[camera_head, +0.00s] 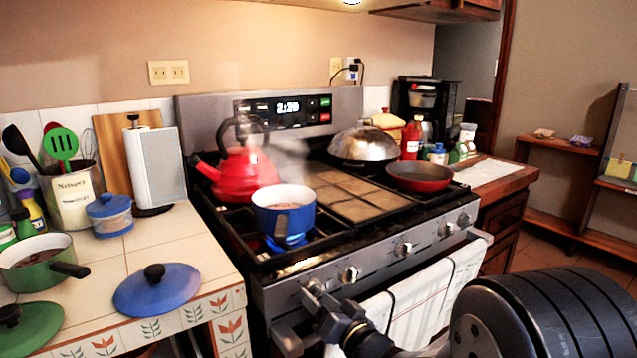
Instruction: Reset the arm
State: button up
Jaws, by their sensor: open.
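My arm comes in from the lower right, its large dark ribbed link filling that corner. My gripper (324,314) is low in front of the stove (330,285), close to the front knobs and the left end of the oven handle. It is open, and I see nothing held in it. Its fingers are small and dark against the stove front and hard to make out. I cannot tell whether it touches the stove.
A steaming blue pot (284,214) stands over a lit flame, with a red kettle (243,172) behind. A red pan (419,177) and domed lid (364,146) are farther right. A blue lid (157,290) and green pot (38,264) occupy the left counter. Towels (420,304) hang from the oven handle.

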jog(key=shift+r+m+p, duration=0.15)
jog(key=shift+m+p, duration=0.55)
jog(key=shift+m, duration=0.3)
jog(key=shift+s+d, duration=0.25)
jog(key=shift+s, duration=0.15)
